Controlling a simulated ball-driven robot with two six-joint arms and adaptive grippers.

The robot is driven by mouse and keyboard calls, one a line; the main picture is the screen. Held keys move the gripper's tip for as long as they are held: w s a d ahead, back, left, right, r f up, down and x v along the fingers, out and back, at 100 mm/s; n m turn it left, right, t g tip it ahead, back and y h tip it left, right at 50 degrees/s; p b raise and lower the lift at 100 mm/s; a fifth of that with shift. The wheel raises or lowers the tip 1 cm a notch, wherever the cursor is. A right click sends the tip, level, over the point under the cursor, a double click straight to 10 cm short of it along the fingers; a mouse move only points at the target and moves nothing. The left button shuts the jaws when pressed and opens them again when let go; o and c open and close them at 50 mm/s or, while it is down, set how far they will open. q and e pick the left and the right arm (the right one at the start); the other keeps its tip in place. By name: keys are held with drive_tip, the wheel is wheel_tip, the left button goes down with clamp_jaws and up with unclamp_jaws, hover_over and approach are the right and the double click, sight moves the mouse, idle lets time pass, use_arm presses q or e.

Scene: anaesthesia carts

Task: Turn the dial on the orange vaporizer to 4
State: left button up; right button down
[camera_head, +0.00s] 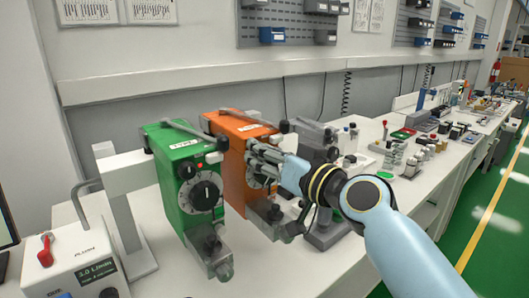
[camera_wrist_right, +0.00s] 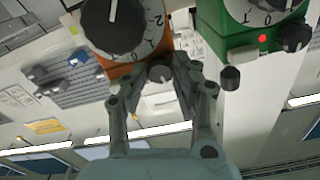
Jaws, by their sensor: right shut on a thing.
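The orange vaporizer (camera_head: 235,130) stands on the bench between a green vaporizer and a grey unit. Its front is partly hidden by my right gripper (camera_head: 265,162). In the right wrist view, turned over, its large black dial (camera_wrist_right: 113,28) has a white numbered scale with 0, 1 and 2 visible. A small dark knob (camera_wrist_right: 160,73) sits beside the large dial. My right gripper (camera_wrist_right: 158,75) has its fingers on either side of this small knob and is shut on it, not on the large dial. My left gripper is not in view.
The green vaporizer (camera_head: 175,150) stands close on the left, with its own dial (camera_head: 201,192) and small knob. A grey unit (camera_head: 316,140) stands behind my right wrist. A white flow box (camera_head: 80,262) is at the front left. Small items crowd the bench farther right.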

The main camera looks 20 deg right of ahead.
drive_tip(key=shift+m, duration=1.2)
drive_tip(key=c, duration=1.3)
unclamp_jaws()
drive_tip(key=shift+s+d, duration=0.1)
drive_tip(key=v, duration=1.1)
drive_tip(key=shift+s+d, duration=0.15)
drive_tip(key=shift+s, duration=0.2)
